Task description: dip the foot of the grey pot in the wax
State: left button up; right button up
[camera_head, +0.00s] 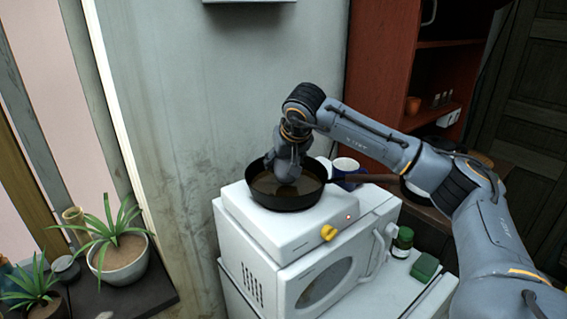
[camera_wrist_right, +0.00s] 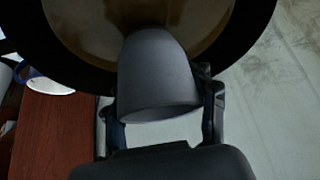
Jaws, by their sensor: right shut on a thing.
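The grey pot (camera_wrist_right: 158,75) is held between the two fingers of my right gripper (camera_wrist_right: 158,100), its narrower end pointing into the pan. The dark round pan (camera_head: 290,204) holds brown, shiny wax (camera_head: 264,184). In the head view my right wrist comes down over the pan from above, and the pot can hardly be told apart from it. The pot's narrow end overlaps the wax in the wrist view; I cannot tell whether it touches the surface. My left gripper is in neither view.
The pan stands on a white hotplate (camera_head: 300,225) with a yellow knob and lit red lamp, on a white microwave (camera_head: 325,280). Plants (camera_head: 120,250) stand left.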

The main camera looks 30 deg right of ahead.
notch_tip(320, 180, up, 9)
jog(key=p, duration=0.6)
jog(key=shift+f+p, duration=0.2)
jog(key=shift+p, duration=0.15)
